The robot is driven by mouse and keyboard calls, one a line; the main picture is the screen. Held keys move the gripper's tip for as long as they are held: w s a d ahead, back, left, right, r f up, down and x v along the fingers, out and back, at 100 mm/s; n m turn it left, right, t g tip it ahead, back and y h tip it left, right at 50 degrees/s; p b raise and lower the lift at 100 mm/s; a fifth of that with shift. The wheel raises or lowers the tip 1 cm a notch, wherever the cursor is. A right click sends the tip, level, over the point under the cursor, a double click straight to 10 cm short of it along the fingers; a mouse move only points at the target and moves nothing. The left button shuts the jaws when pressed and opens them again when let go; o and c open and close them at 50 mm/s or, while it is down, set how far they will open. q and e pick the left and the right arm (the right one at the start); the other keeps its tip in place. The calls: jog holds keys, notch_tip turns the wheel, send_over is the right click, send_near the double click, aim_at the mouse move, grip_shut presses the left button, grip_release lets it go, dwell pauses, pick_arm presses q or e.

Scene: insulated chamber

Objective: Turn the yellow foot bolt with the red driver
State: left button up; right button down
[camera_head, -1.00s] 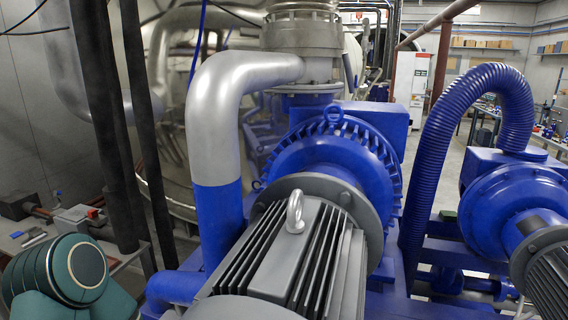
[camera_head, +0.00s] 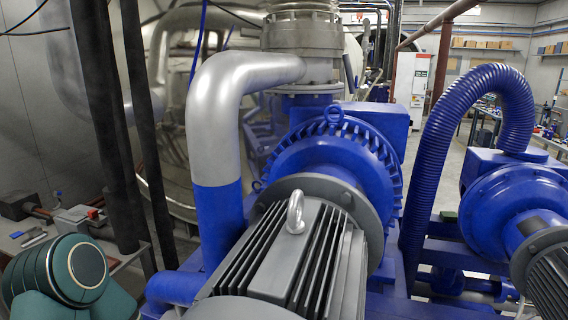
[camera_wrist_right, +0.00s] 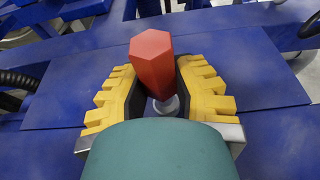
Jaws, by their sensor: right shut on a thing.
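The red driver (camera_wrist_right: 152,62) shows in the right wrist view as a hexagonal red handle. My right gripper (camera_wrist_right: 157,82), with yellow ridged fingers and dark inner pads, is shut on it from both sides. A round grey piece (camera_wrist_right: 165,106) shows below the handle between the fingers; I cannot tell whether it is part of the driver or a thing under it. I cannot make out the yellow foot bolt in either view. My left gripper is not in view.
A flat blue base plate (camera_wrist_right: 258,72) lies beneath the right gripper. In the head view a grey finned motor (camera_head: 290,250) joins a blue pump housing (camera_head: 345,160). A silver and blue pipe (camera_head: 215,150) stands left of it. A cluttered bench (camera_head: 110,250) is at left.

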dwell(0.3)
jog(key=shift+r+p, duration=2.2)
jog(key=shift+r, duration=0.35)
jog(key=shift+w, duration=0.1)
